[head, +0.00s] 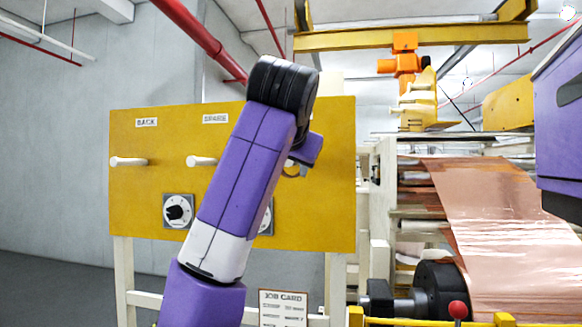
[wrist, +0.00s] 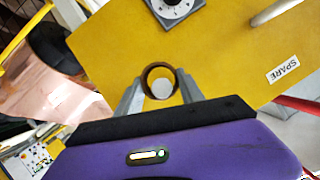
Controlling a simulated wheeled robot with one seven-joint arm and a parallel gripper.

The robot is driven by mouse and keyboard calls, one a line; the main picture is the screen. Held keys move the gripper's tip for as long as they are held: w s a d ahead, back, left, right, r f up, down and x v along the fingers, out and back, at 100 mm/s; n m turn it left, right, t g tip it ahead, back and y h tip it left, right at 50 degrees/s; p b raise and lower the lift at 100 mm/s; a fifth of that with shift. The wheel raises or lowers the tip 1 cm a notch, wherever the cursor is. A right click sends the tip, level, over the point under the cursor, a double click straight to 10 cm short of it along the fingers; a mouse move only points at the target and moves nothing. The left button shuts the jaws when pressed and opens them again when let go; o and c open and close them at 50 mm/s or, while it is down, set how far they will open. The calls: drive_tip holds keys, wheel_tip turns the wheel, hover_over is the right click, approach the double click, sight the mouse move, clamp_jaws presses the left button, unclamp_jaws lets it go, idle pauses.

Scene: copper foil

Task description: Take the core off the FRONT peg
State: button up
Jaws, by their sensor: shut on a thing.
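The core (wrist: 147,80) is a short brown tube, seen nearly end-on in the wrist view. My gripper (wrist: 161,82) is shut on it, with one grey finger on each side. A pale round shape (wrist: 162,89), which looks like the end of the FRONT peg, shows inside the core's ring. I cannot tell how far the core sits along the peg. In the head view my arm hides the FRONT peg, its label and most of the gripper. A small part of the gripper (head: 294,170) shows beside the arm, in front of the yellow board (head: 330,200).
The BACK peg (head: 128,162) and SPARE peg (head: 201,161) stick out bare from the board. A dial (head: 178,211) sits below them. To the right are a copper foil web (head: 490,210) and a black roller end (head: 440,289). A job card (head: 283,308) hangs below the board.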

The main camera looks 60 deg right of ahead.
drive_tip(key=shift+s+a+r+b, duration=0.1)
drive_tip(key=shift+a+r+b, duration=0.05)
drive_tip(key=shift+r+b, duration=0.35)
drive_tip(key=s+a+r+b, duration=0.1)
drive_tip(key=s+a+b, duration=0.3)
drive_tip(key=s+a, duration=0.4)
drive_tip(key=shift+s+a+r+b, duration=0.2)
drive_tip(key=shift+a+b, duration=0.15)
drive_tip(key=shift+a, duration=3.5)
drive_tip(key=shift+a, duration=0.1)
drive_tip(key=s+a, duration=0.2)
drive_tip(key=a, duration=0.5)
drive_tip(key=s+a+b, duration=0.1)
drive_tip(key=s+a, duration=0.2)
drive_tip(key=a, duration=0.4)
